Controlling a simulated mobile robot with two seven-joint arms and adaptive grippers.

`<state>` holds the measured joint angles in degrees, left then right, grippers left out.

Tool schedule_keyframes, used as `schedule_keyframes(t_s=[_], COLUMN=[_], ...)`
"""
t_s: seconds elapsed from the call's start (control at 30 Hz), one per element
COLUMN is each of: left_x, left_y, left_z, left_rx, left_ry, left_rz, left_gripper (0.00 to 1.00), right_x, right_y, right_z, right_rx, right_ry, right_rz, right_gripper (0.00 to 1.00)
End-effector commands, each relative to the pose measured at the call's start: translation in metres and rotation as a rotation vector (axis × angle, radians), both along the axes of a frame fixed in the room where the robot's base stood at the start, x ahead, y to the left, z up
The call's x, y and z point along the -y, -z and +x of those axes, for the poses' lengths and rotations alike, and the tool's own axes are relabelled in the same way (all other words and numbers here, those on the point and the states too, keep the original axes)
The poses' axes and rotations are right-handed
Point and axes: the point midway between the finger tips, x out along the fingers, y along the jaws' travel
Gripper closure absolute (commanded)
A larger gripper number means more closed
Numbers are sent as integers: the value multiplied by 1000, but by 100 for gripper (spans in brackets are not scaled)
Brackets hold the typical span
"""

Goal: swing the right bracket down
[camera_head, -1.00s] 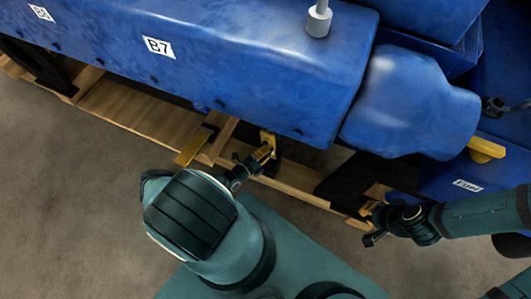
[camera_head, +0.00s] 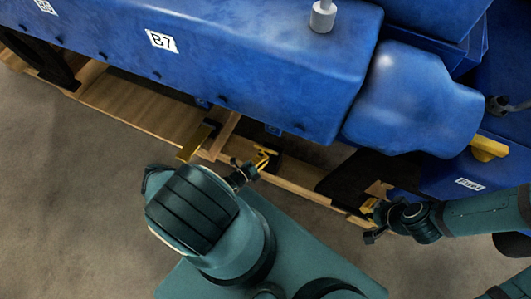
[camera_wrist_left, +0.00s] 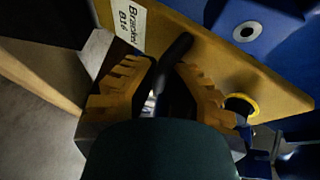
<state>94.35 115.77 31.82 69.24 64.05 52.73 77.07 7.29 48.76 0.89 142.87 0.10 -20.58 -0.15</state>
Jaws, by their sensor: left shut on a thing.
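The right bracket is a yellow plate (camera_wrist_left: 205,45) with a "Bracket B16" label in the left wrist view. A dark rod-like handle (camera_wrist_left: 174,58) crosses it between my toothed yellow fingers. My left gripper (camera_head: 260,161) is shut on this bracket at the handle; the exact contact is partly hidden by the gripper. In the head view the bracket (camera_head: 266,151) shows as a small yellow piece below the engine's lower edge, beside a dark block. My right gripper (camera_head: 369,213) is near the wooden frame's right end; its jaws are too small to read.
The blue engine (camera_head: 250,75), marked B7, fills the top. Another yellow bracket (camera_head: 195,142) sticks out to the left. The wooden frame (camera_head: 125,103) runs below the engine. A blue box (camera_head: 445,178) labelled Fuel stands at right. Floor (camera_head: 70,180) is clear at lower left.

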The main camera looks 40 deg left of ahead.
Motion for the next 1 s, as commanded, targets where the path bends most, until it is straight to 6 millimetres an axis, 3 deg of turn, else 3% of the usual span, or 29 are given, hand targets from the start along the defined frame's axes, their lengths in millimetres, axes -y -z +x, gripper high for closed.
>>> schedule_keyframes(t_s=[0.43,1.0], left_x=[6,7], left_y=[25,29], left_z=[-19,-22], left_rx=[0,2], left_ry=[2,2], left_rz=[-2,-2], left_gripper=[100,100], right_x=[0,0], right_y=[0,0], right_z=[0,0], right_rx=[0,0], right_ry=[0,0], right_rz=[0,0], right_gripper=[100,100])
